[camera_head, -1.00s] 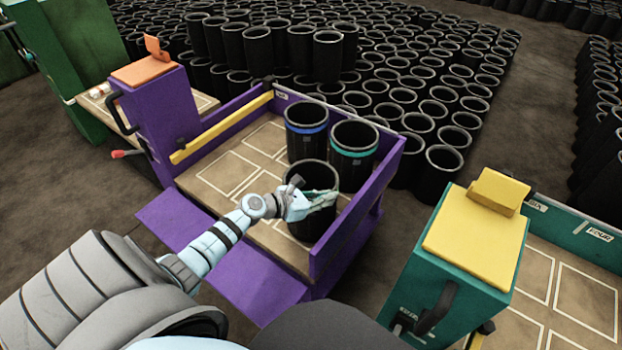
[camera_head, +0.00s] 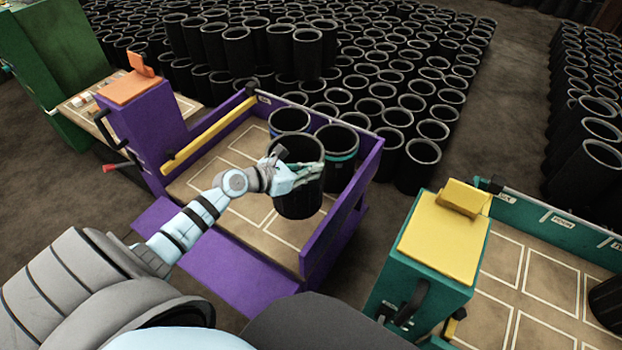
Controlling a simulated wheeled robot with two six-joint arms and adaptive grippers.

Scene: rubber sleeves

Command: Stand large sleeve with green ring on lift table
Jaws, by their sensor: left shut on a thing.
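My left gripper (camera_head: 305,176) is shut on the rim of a black sleeve (camera_head: 298,203) and holds it upright, apparently just above the floor of the purple-walled lift table (camera_head: 228,172). My right gripper is not in view.
A teal lift table (camera_head: 575,232) with a yellow-topped post (camera_head: 437,243) stands at right, with a black sleeve (camera_head: 607,302) at the picture's edge. A green unit (camera_head: 45,60) is at far left. Rows of black sleeves (camera_head: 400,100) fill the back. Marked squares at the purple table's left are bare.

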